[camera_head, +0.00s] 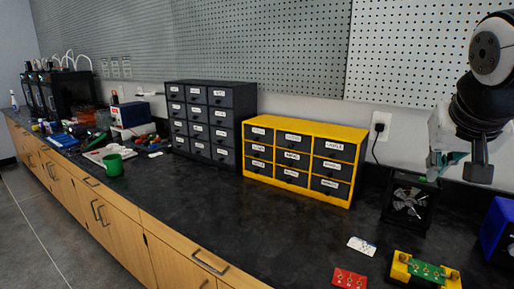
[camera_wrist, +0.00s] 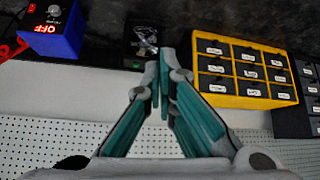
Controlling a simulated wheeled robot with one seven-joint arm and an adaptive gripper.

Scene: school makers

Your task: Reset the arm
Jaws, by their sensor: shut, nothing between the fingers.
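My gripper (camera_head: 456,165) hangs at the right of the head view, in front of the pegboard wall and above the counter. In the wrist view its teal-padded fingers (camera_wrist: 161,84) come together at the tips, with nothing between them. The gripper touches nothing on the counter that I can see. Part of my arm is cut off by the right edge of the head view.
Below the gripper stands a black fan box (camera_head: 410,204). A yellow drawer cabinet (camera_head: 306,126) and a dark drawer cabinet (camera_head: 210,88) stand to the left. A blue box (camera_head: 502,230), a red board (camera_head: 349,279) and a green board (camera_head: 427,270) lie near. The middle counter (camera_head: 215,205) is clear.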

